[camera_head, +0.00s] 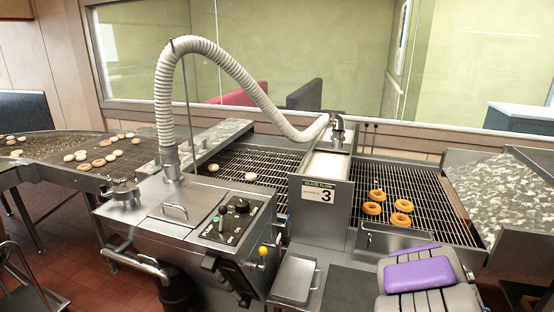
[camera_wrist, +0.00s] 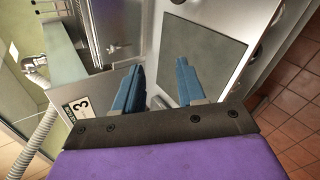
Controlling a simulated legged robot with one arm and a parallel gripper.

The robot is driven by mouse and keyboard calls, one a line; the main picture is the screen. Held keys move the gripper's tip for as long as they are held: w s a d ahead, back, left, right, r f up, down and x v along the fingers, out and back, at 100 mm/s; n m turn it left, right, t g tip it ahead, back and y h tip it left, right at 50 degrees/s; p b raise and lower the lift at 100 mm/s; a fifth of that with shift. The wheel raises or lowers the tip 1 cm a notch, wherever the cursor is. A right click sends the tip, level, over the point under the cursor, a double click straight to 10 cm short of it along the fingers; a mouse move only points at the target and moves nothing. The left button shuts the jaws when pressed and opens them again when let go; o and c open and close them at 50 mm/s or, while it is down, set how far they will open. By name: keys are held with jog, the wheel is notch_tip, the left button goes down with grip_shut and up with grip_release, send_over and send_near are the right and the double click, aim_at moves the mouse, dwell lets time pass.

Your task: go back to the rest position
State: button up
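My gripper (camera_wrist: 160,66) shows in the wrist view with its two blue fingers apart and nothing between them. It is open and empty. Beyond the fingers are a dark grey square panel (camera_wrist: 203,55) in a metal surface and the sign with the number 3 (camera_wrist: 82,106). In the head view my purple and grey arm is at the lower right, beside the same dark panel (camera_head: 349,290); the fingers cannot be made out there.
The glazing machine (camera_head: 215,225) with a white ribbed hose (camera_head: 238,62) stands in the middle. Several orange-brown doughnuts (camera_head: 402,205) lie on the right wire conveyor (camera_head: 437,222). Pale doughnuts lie on the left conveyor (camera_head: 45,146). A metal lidded box (camera_head: 294,279) is left of my arm.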

jog(key=s+a+r+m+g+h, duration=0.25)
jog(key=s+r+m+g, duration=0.25)
jog(key=s+r+m, duration=0.6)
jog(key=s+a+m+g+y, duration=0.2)
jog(key=s+a+m+g, duration=0.1)
jog(key=s+a, duration=0.7)
jog(key=s+a+r+m+g+y, duration=0.1)
jog(key=s+a+m+g+y, duration=0.2)
jog(key=s+a, duration=0.7)
jog(key=s+m+g, duration=0.1)
jog(key=s, duration=0.8)
jog(key=shift+a, duration=0.3)
jog(key=shift+r, duration=0.1)
